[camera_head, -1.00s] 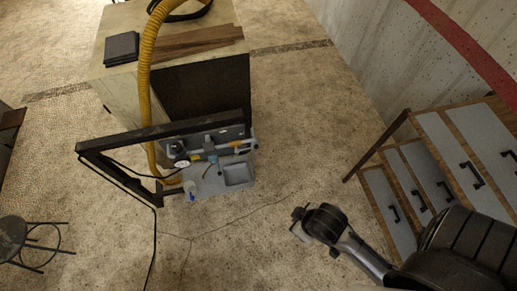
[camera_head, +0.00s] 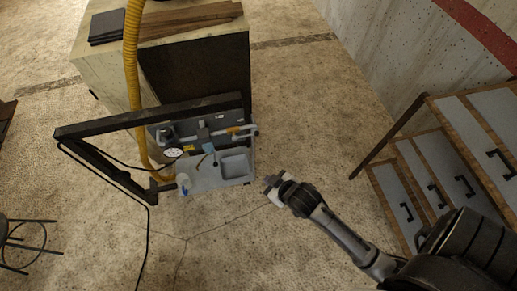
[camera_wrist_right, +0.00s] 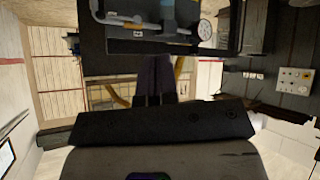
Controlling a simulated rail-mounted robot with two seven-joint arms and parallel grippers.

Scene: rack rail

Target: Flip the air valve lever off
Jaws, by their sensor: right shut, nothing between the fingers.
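A grey air panel (camera_head: 205,181) with a pipe, a round gauge (camera_head: 174,152) and a shallow tray hangs on a dark frame left of centre in the head view. A small blue lever-like part (camera_head: 208,147) sits below the pipe, and an orange piece (camera_head: 235,130) lies along the pipe. I cannot tell for certain which is the valve lever. My right gripper (camera_head: 271,183) is just right of the panel's tray, apart from it, shut and empty. In the right wrist view the shut fingers (camera_wrist_right: 155,85) point toward the panel, with the gauge (camera_wrist_right: 205,29) at upper right. My left gripper is not in view.
A yellow hose (camera_head: 132,70) runs down behind the dark frame (camera_head: 100,127). A workbench (camera_head: 160,40) with wood boards stands behind. Drawer cabinets (camera_head: 440,175) are on the right, a stool (camera_head: 15,235) at lower left. Open floor lies before the panel.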

